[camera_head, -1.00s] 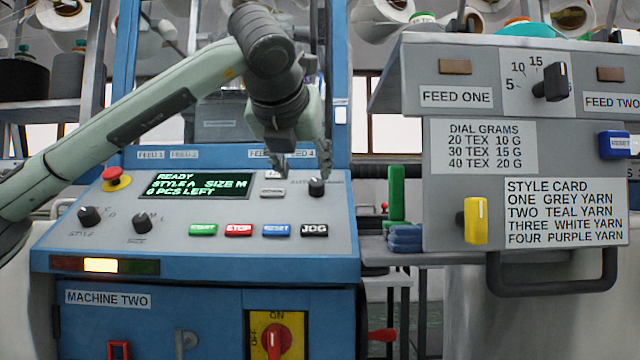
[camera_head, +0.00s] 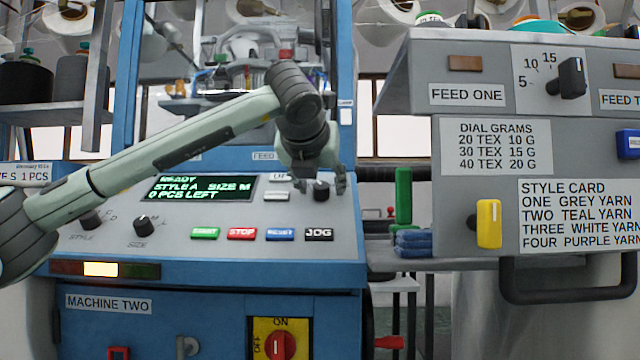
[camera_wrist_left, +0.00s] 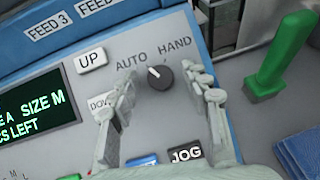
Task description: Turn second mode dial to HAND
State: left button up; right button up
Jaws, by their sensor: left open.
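The mode dial (camera_head: 320,191) is a dark round knob at the right of machine two's blue-framed control panel (camera_head: 180,240). In the left wrist view the mode dial (camera_wrist_left: 160,76) sits below the printed words AUTO and HAND. Its white mark points up and left, towards AUTO. My left gripper (camera_head: 315,175) is over the dial. In the wrist view my left gripper (camera_wrist_left: 162,85) is open, with one finger on each side of the dial. A gap shows on both sides; contact is not visible. My right gripper is not in view.
Near the dial are the UP button (camera_wrist_left: 91,60) and the JOG button (camera_head: 319,234). A green upright piece (camera_head: 403,197) and folded blue cloth (camera_head: 412,243) lie to the right. A grey feed panel (camera_head: 455,190) with a yellow switch (camera_head: 489,223) stands farther right.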

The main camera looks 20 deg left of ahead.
pick_arm(q)
jog(key=shift+c, duration=0.5)
grip_shut()
